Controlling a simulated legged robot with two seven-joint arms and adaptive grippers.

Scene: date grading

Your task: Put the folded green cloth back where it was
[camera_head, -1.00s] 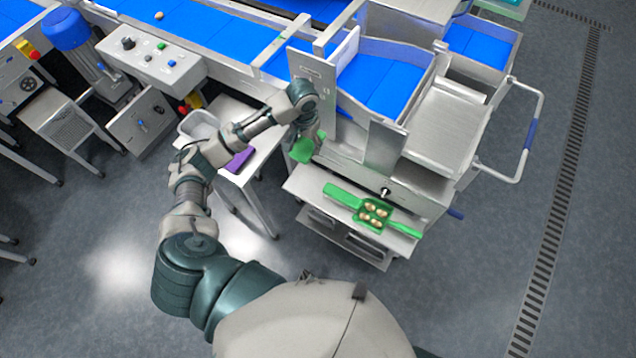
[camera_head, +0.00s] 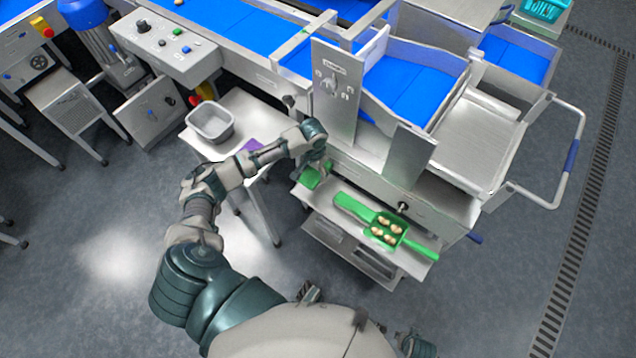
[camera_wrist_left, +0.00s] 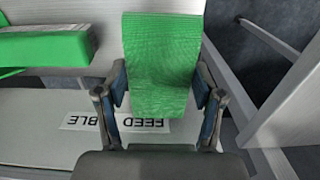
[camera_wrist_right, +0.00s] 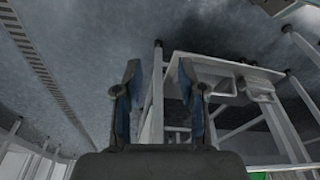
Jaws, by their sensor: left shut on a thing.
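The folded green cloth (camera_head: 314,177) is at the left end of the steel shelf under the machine. In the left wrist view the cloth (camera_wrist_left: 160,62) hangs between the fingers of my left gripper (camera_wrist_left: 160,92), which is shut on it. In the head view my left gripper (camera_head: 325,163) is at the cloth's upper edge. The cloth is over the shelf (camera_wrist_left: 45,125) and its printed label (camera_wrist_left: 115,122); I cannot tell whether it touches the shelf. My right gripper (camera_wrist_right: 160,75) is open and empty, pointing at the floor and table legs.
A grey bin (camera_head: 210,123) and a purple item (camera_head: 252,145) are on the side table (camera_head: 250,108). Machine panels (camera_head: 335,95) rise behind the shelf.

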